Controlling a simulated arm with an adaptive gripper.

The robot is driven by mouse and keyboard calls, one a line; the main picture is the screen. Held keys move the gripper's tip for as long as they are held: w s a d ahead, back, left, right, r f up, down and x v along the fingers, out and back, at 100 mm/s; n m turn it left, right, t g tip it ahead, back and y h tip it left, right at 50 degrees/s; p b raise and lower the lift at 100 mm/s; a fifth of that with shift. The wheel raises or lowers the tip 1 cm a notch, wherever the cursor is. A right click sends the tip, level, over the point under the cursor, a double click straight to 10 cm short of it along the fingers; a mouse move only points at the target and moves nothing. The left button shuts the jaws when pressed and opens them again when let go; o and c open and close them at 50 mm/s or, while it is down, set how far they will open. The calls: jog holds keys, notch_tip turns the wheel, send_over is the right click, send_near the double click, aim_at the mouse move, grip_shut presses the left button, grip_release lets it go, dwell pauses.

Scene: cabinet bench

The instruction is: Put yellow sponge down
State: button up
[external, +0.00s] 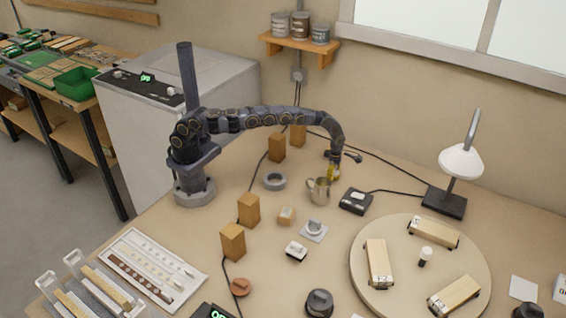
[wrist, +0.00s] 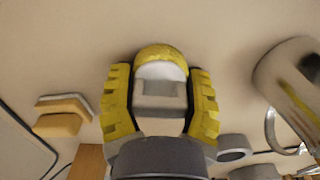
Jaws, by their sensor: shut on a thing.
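My gripper (external: 333,174) is over the bench, behind and slightly right of the metal mug (external: 319,190). In the wrist view its yellow, notched fingers (wrist: 160,100) are shut on the yellow sponge (wrist: 161,54). The sponge's rounded yellow edge shows beyond the fingertips, with a pale grey-white area below it. The sponge is too small to make out clearly in the external view. I cannot tell whether it touches the bench. The mug also shows at the right of the wrist view (wrist: 290,84), apart from the fingers.
A grey ring (external: 274,180) lies left of the mug. Wooden blocks (external: 277,147) stand behind it. A black device (external: 356,201) with a cable sits to the right, near the lamp (external: 461,160). A round board (external: 400,285) holds wooden vehicles.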

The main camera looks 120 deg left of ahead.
jog(key=shift+f, duration=0.2)
jog(key=o, duration=1)
jog(key=shift+r, duration=0.15)
notch_tip(320, 180, up, 11)
jog(key=shift+w+r, duration=0.1)
jog(key=shift+r, duration=0.5)
